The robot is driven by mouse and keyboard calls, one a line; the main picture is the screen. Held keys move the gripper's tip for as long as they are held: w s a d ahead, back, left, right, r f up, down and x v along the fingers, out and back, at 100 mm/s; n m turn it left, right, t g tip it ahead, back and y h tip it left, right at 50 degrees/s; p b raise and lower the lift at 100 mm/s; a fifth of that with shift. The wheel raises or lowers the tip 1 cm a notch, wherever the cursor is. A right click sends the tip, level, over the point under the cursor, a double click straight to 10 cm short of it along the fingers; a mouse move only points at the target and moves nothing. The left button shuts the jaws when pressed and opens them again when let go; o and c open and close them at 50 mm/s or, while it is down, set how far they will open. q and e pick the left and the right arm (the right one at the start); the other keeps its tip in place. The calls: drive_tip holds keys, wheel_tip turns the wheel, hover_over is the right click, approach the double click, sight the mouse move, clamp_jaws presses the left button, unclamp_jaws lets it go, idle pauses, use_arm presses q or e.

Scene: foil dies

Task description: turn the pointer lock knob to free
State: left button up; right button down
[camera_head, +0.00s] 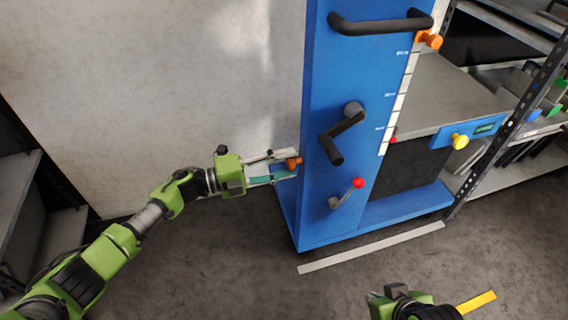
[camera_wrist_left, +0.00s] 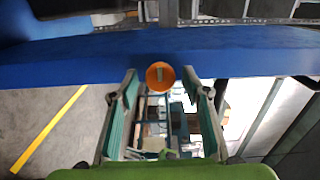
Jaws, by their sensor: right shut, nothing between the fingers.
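An orange knob (camera_head: 292,163) sticks out from the left side of the blue cabinet (camera_head: 340,220), low down. In the left wrist view the knob (camera_wrist_left: 160,76) is round, with a pale mark on its face. My left gripper (camera_head: 284,165) is open, its fingers on either side of this knob; in the left wrist view (camera_wrist_left: 161,88) gaps show between it and both fingers. A second orange knob (camera_head: 430,39) sits at the top of the white scale. I cannot tell which is the pointer lock knob. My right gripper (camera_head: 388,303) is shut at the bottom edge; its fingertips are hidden.
The cabinet front carries a black handle bar (camera_head: 380,23), a black crank (camera_head: 342,135) and a small lever with a red ball (camera_head: 357,184). A yellow knob (camera_head: 460,141) is at the right. Metal shelves stand at both sides.

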use_arm(q)
drive_tip(key=shift+a, duration=0.1)
drive_tip(key=v, duration=1.2)
